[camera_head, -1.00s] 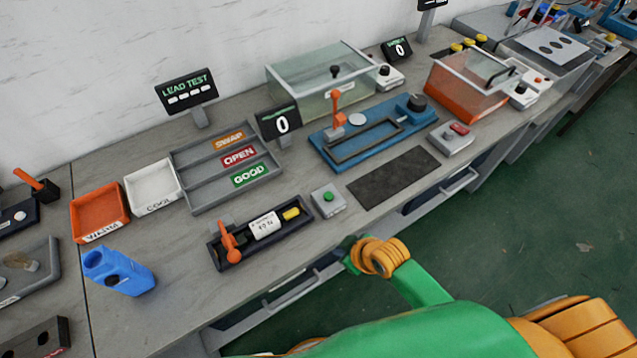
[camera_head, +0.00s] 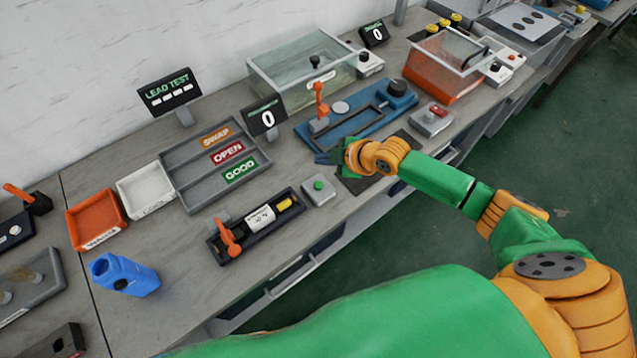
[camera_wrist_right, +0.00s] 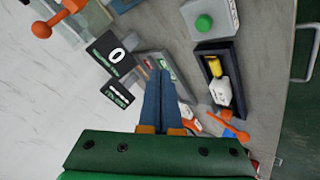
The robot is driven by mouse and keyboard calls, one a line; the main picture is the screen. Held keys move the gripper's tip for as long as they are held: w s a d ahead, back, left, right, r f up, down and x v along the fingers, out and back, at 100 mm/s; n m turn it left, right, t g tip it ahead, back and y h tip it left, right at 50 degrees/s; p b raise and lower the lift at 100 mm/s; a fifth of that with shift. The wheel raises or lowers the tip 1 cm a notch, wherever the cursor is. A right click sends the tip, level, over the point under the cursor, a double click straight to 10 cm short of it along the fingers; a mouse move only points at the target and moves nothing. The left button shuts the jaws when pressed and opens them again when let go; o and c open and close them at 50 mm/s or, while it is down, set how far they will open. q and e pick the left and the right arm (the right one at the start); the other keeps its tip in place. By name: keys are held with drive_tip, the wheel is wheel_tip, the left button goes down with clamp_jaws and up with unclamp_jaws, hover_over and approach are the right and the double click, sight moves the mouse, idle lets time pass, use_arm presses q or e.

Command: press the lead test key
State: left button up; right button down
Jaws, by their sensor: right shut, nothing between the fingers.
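A small grey box (camera_head: 326,196) with a green button (camera_head: 318,185) stands near the table's front edge. It also shows at the top of the right wrist view, its green button (camera_wrist_right: 204,22) uncovered. Left of it is a black tray (camera_head: 258,232) holding a white labelled part with a yellow end, and an orange lever (camera_head: 228,236). The LEAD TEST display (camera_head: 169,92) stands behind with several white dashes. My right gripper (camera_head: 322,157) is shut and empty, above the table behind and slightly right of the box, apart from the button. My left gripper is out of view.
A grey rack (camera_head: 189,193) marked SWAP, OPEN and GOOD lies behind the black tray. A blue fixture (camera_head: 345,131) with an orange lever stands beyond my right gripper. A dark mat (camera_head: 360,184) lies under my right arm.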

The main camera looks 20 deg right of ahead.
sight(322, 188)
drive_tip(key=shift+f+b, duration=3.8)
drive_tip(key=shift+f, duration=0.6)
drive_tip(key=shift+f+b, duration=0.35)
drive_tip(key=shift+f, duration=0.1)
drive_tip(key=shift+f+b, duration=0.45)
drive_tip(key=shift+f, duration=0.05)
drive_tip(key=shift+r, duration=0.1)
drive_tip(key=shift+r+p, duration=0.85)
drive_tip(key=shift+p, duration=0.05)
drive_tip(key=shift+r, duration=0.1)
wheel_tip(322, 188, up, 5)
drive_tip(key=p, duration=0.5)
